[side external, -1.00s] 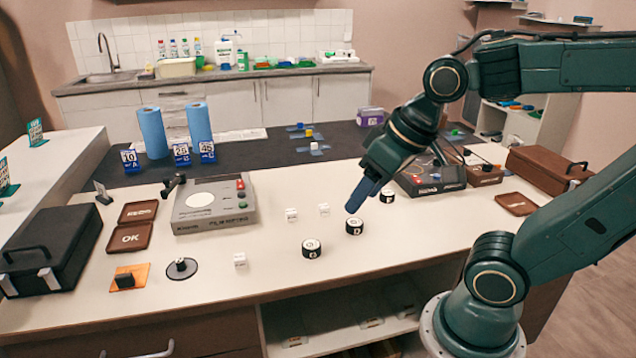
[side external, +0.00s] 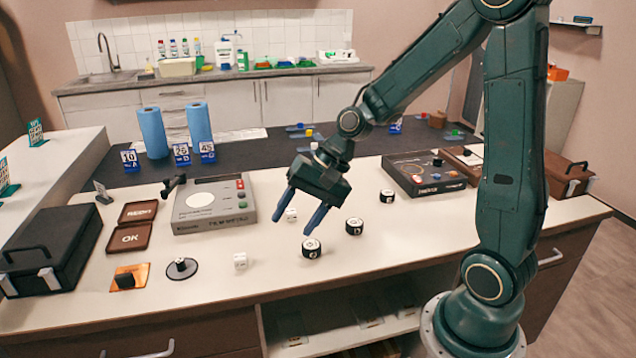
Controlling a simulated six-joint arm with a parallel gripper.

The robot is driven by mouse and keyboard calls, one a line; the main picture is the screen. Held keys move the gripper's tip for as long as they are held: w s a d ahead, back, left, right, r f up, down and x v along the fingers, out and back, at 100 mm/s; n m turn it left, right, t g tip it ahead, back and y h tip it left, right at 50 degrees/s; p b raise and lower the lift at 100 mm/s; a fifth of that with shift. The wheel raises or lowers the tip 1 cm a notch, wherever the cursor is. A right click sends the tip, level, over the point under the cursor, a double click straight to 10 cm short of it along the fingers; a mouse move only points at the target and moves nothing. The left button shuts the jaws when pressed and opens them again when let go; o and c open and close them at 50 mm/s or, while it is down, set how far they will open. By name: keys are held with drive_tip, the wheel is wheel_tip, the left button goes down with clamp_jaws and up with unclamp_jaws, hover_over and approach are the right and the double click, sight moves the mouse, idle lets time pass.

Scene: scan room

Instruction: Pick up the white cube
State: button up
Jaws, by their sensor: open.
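Two white cubes show on the light worktop. One white cube (side external: 240,261) sits near the front edge, left of the black-and-white round pieces. Another white cube (side external: 291,214) sits farther back, partly behind my gripper's fingers. My gripper (side external: 292,226) is open and empty, its two blue fingers pointing down and to the left. It is above the worktop, with the farther cube showing between its fingers. I cannot tell its exact height. A third cube may be hidden behind the gripper.
Round black-and-white pieces stand near the gripper, one (side external: 311,248) below the right finger, others (side external: 354,226) (side external: 387,196) to the right. A grey scale-like device (side external: 214,205) stands behind left. A black case (side external: 50,250) is far left.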

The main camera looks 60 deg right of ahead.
drive_tip(key=w+d+f+m+t+y, duration=0.2)
drive_tip(key=w+d+f+m+y, duration=0.1)
drive_tip(key=w+f+m, duration=0.3)
drive_tip(key=m+t, duration=0.3)
drive_tip(key=m, duration=0.7)
approach(242, 256)
drive_tip(key=s, duration=0.1)
drive_tip(key=s+d, duration=0.1)
drive_tip(key=s, duration=0.1)
drive_tip(key=shift+s+d+r+y, duration=0.15)
drive_tip(key=shift+d+r+y, duration=0.1)
drive_tip(key=shift+d+y, duration=0.15)
drive_tip(key=shift+d+f+m+t, duration=0.4)
drive_tip(key=shift+m+t, duration=0.1)
drive_tip(key=shift+m, duration=0.2)
drive_tip(key=shift+x, duration=4.4)
drive_tip(key=shift+a, duration=0.1)
drive_tip(key=shift+x, duration=2.5)
drive_tip(key=shift+c, duration=0.4)
